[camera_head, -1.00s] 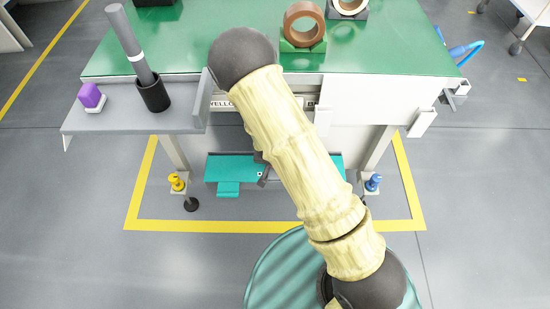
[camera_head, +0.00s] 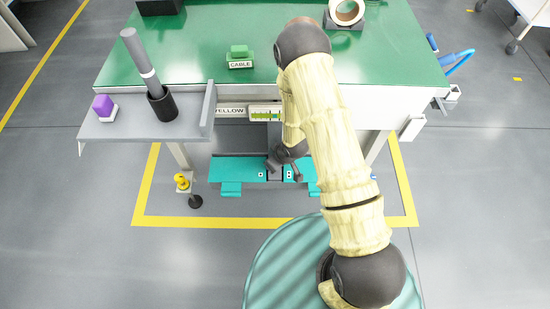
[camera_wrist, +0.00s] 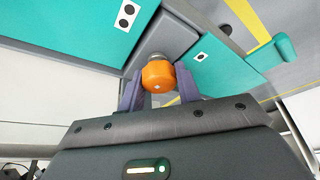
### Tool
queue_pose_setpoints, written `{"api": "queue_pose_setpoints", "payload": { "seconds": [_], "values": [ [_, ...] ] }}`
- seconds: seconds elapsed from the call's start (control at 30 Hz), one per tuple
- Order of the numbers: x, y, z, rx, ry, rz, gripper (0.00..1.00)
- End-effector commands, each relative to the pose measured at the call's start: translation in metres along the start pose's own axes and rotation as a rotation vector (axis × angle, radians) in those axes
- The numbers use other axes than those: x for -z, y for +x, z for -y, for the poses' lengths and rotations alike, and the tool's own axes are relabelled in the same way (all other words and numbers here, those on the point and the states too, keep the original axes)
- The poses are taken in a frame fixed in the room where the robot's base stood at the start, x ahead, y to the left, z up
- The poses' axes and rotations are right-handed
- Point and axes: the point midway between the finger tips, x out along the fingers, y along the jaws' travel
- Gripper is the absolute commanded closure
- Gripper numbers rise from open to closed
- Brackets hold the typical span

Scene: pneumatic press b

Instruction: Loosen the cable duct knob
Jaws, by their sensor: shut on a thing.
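An orange knob (camera_wrist: 158,77) on a grey stem shows in the wrist view, in front of a dark grey piece between teal panels (camera_wrist: 80,30). My gripper (camera_wrist: 160,90) has one purple-grey finger on each side of the knob and is shut on it. In the head view, my gripper (camera_head: 288,160) is low under the table front, at the teal panels (camera_head: 235,168). The knob is hidden there by my wrist and gripper. I cannot tell how far the knob is turned.
The green-topped table (camera_head: 200,50) stands above my gripper. On it is a green block with a CABLE label (camera_head: 240,64). A yellow floor line surrounds the table.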

Motion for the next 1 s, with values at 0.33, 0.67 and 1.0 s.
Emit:
{"api": "queue_pose_setpoints", "payload": {
  "seconds": [0.33,0.67,1.0],
  "values": [
    [-0.0001,-0.0006,-0.0001,0.079,-0.188,0.001,0.89],
    [-0.0013,0.0013,0.0009,0.098,-0.231,0.003,0.89],
    [-0.0014,0.0014,0.0008,0.097,-0.23,0.004,0.49]
  ]
}}
